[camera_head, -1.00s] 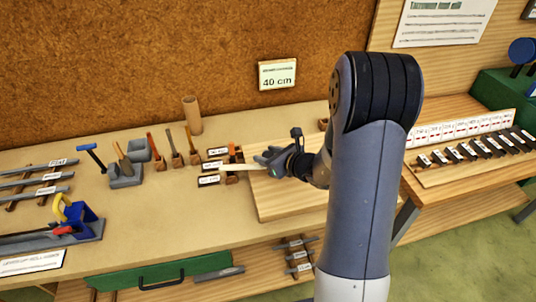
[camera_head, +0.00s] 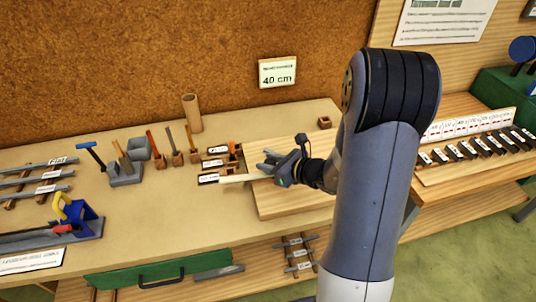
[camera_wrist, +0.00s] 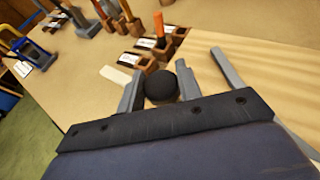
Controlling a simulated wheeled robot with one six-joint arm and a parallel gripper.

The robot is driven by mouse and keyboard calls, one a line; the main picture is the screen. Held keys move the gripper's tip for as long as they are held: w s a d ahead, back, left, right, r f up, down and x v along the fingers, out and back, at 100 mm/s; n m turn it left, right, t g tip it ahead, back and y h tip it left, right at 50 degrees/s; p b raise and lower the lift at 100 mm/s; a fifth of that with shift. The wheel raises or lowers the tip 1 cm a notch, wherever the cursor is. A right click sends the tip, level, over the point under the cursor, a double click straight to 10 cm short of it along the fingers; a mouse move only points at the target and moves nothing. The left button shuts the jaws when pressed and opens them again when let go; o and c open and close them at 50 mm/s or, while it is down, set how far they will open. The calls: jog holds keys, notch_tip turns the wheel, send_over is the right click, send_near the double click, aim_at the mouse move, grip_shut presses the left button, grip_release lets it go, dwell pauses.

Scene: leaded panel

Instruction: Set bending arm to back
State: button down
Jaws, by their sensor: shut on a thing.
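My gripper (camera_head: 272,168) is over the left part of the pale wooden board on the bench. In the wrist view the strip (camera_wrist: 115,74) shows beside the left finger, and a dark round thing (camera_wrist: 160,86) lies between the fingers. I cannot tell for sure which thing is the bending arm. A blue-handled lever (camera_head: 92,153) leans by a grey block at the left. A blue tool with a yellow handle (camera_head: 74,210) stands at the far left, well apart from my gripper.
Small labelled wooden blocks (camera_head: 213,164) and upright tools (camera_head: 176,153) stand left of the board (camera_head: 270,205). A cardboard tube (camera_head: 192,113) stands at the back wall. Grey bars on a rack (camera_head: 38,183) lie at the left. The front middle of the bench is clear.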

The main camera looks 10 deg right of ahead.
jog(key=shift+n+g+y, duration=0.7)
jog(key=shift+n, duration=0.1)
jog(key=s, duration=0.5)
jog(key=shift+d, duration=0.1)
jog(key=shift+s+f, duration=0.1)
jog(key=c, duration=1)
grip_release()
jog(key=shift+s, duration=0.1)
jog(key=v, duration=1.1)
